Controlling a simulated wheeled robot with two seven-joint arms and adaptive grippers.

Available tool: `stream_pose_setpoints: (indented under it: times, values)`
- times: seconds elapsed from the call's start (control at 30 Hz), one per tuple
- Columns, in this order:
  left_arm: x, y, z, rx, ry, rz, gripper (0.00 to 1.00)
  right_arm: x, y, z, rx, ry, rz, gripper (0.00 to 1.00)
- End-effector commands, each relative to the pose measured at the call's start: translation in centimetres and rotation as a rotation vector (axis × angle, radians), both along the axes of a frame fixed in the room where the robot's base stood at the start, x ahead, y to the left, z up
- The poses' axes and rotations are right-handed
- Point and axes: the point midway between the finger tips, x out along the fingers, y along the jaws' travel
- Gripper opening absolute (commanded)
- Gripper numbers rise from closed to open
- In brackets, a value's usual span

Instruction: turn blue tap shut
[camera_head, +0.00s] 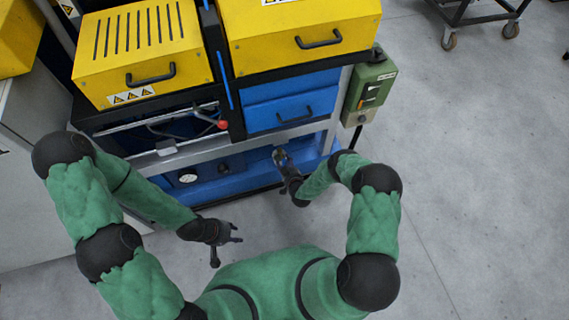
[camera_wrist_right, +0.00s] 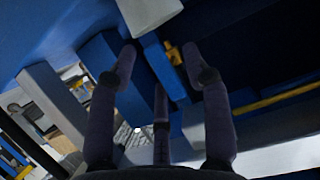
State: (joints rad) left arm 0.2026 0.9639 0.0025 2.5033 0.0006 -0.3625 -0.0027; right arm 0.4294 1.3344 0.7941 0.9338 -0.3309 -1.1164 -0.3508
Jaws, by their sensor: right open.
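The blue tap (camera_wrist_right: 163,67) shows in the right wrist view as a flat blue lever beside a small brass-yellow fitting (camera_wrist_right: 174,54). My right gripper (camera_wrist_right: 159,56) is open, with dark fingers on both sides of the lever in the picture and a third finger below. I cannot tell whether any finger touches it. In the head view, my right gripper (camera_head: 281,158) reaches into the lower front of the machine, and I cannot make out the tap there. My left gripper (camera_head: 229,252) is open and empty above the floor, away from the machine.
The machine has yellow covers (camera_head: 300,30) above and a blue lower tray (camera_head: 225,180). A green control box (camera_head: 370,88) stands at its right side. In the right wrist view, a yellow pipe (camera_wrist_right: 275,98) runs right of the fingers.

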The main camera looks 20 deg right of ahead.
Motion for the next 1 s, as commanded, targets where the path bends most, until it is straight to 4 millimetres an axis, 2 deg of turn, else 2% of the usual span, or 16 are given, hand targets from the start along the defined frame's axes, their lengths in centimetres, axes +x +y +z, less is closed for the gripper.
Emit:
stream_pose_setpoints:
  times: [0.2, 0.47, 0.63, 0.67, 1.0]
  values:
    - [0.01, 0.00, -0.64, 0.000, 0.000, 0.000, 0.40, 1.21, 0.08, -0.55, 0.001, 0.000, 0.001, 0.49]
    - [0.01, 0.01, -0.59, 0.000, 0.000, 0.000, 0.40, 1.30, 0.06, -0.49, 0.001, 0.000, 0.000, 0.49]
    - [0.01, 0.00, -0.60, 0.000, 0.000, 0.000, 0.40, 1.29, 0.06, -0.48, 0.001, 0.000, 0.000, 0.04]
    - [0.01, 0.00, -0.60, 0.000, 0.000, 0.000, 0.40, 1.29, 0.06, -0.49, 0.001, 0.000, 0.000, 0.00]
    - [0.01, 0.00, -0.60, 0.000, 0.000, 0.000, 0.40, 1.27, 0.09, -0.47, -0.022, -0.001, 0.001, 0.00]
